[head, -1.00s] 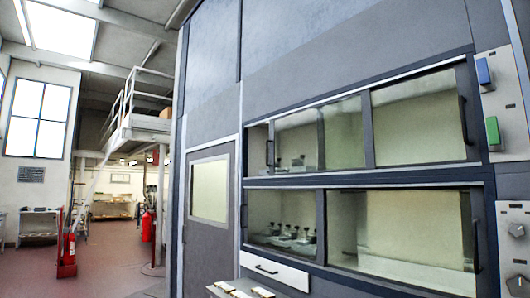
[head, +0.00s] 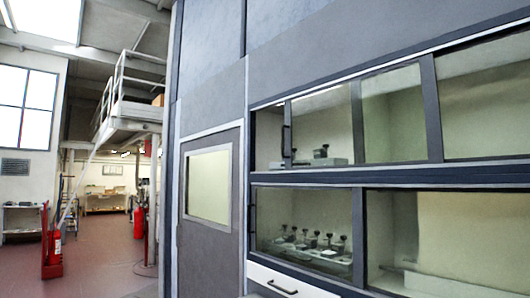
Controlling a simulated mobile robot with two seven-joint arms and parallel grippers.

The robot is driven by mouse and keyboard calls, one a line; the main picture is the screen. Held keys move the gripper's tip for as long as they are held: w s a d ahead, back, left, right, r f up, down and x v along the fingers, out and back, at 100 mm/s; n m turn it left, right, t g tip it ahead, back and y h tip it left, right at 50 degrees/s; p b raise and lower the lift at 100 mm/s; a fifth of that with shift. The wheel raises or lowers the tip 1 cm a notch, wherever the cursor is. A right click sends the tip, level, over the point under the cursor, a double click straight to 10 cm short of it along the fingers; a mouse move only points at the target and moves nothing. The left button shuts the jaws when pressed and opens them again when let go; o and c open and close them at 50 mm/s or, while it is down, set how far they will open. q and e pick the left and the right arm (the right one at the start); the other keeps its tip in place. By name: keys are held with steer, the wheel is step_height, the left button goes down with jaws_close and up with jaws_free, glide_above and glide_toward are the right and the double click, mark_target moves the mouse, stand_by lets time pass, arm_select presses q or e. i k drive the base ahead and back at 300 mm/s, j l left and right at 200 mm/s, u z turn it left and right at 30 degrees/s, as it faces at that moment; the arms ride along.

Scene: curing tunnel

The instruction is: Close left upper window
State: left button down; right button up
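The left upper window (head: 325,130) is a framed glass pane in the upper row of the grey tunnel wall. A dark upright handle (head: 287,146) sits on its left edge. That edge stands apart from the left side of the opening, leaving a narrow gap (head: 268,140), so the pane is partly open. Its right part seems to overlap the right upper window (head: 485,100) between two dark uprights. Small metal fixtures (head: 322,155) show behind the glass. Neither of my grippers is in view.
Below, the left lower window (head: 300,220) appears shut, with several fixtures on a tray behind it. A white drawer (head: 290,284) sits under it. A grey door (head: 212,215) is to the left. Red extinguishers (head: 139,223) and open floor (head: 100,262) lie further left.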

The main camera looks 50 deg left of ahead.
mark_target(436, 153)
steer(key=i+j, duration=0.15)
steer(key=j, duration=0.25)
steer(key=i+j, duration=0.1)
steer(key=j, duration=0.35)
steer(key=i+j+u, duration=0.1)
steer(key=j, duration=0.3)
steer(key=i+j, duration=0.2)
steer(key=j, duration=0.2)
steer(key=i+j, duration=0.15)
steer(key=j, duration=0.25)
